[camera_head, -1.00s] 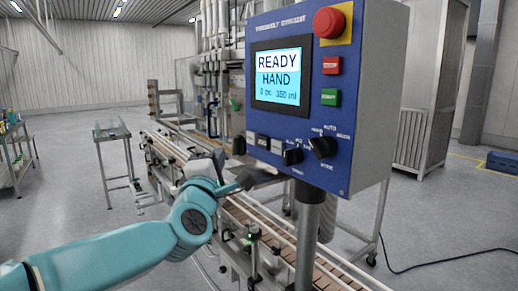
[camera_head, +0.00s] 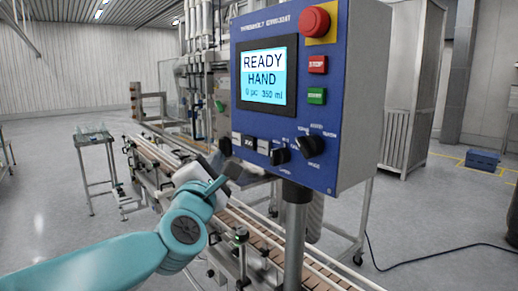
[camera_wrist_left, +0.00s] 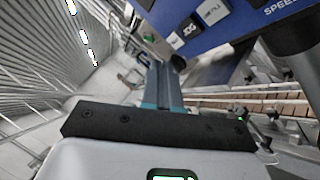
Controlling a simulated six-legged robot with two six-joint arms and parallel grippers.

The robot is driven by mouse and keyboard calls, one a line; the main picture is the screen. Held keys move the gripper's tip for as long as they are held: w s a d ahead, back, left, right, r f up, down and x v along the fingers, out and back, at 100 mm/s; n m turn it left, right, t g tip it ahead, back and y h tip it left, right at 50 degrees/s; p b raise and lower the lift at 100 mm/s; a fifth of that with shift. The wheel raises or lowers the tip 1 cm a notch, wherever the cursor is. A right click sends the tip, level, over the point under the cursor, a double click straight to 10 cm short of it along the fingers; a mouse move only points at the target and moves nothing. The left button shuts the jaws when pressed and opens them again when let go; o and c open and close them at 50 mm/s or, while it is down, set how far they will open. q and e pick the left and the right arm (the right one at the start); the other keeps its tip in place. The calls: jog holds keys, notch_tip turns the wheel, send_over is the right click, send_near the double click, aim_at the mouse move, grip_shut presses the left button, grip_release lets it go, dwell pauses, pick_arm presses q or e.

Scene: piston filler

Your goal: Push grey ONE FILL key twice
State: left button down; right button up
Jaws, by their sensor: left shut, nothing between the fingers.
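The blue control panel (camera_head: 308,150) carries a row of small keys below its display. The grey key that seems to be ONE FILL (camera_head: 263,146) is at the row's right end, beside a black knob; its lettering is unclear in the head view. It also shows at the top of the left wrist view (camera_wrist_left: 212,10), where "FILL" is partly legible. A JOG-like key (camera_wrist_left: 187,29) sits beside it. My left gripper (camera_head: 230,172) is shut and empty, below and in front of the row. Its fingers (camera_wrist_left: 163,72) show apart from the keys in the left wrist view. My right gripper is out of view.
The display (camera_head: 265,76) reads READY HAND, 0 pc, 350 ml. A red mushroom button (camera_head: 315,20), red key (camera_head: 318,65), green key (camera_head: 317,96) and black knobs (camera_head: 309,146) share the panel. A post (camera_head: 295,240) supports it; the conveyor (camera_head: 235,222) runs below.

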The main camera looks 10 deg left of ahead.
aim_at(263, 148)
pick_arm(q)
jog(key=w+d+p, duration=0.4)
jog(key=w+d, duration=0.1)
jog(key=w, duration=0.2)
jog(key=shift+d+p, duration=0.2)
jog(key=shift+p, duration=0.1)
jog(key=shift+d, duration=0.1)
dwell(2.1)
jog(key=shift+w+d, duration=0.2)
jog(key=shift+w, duration=0.1)
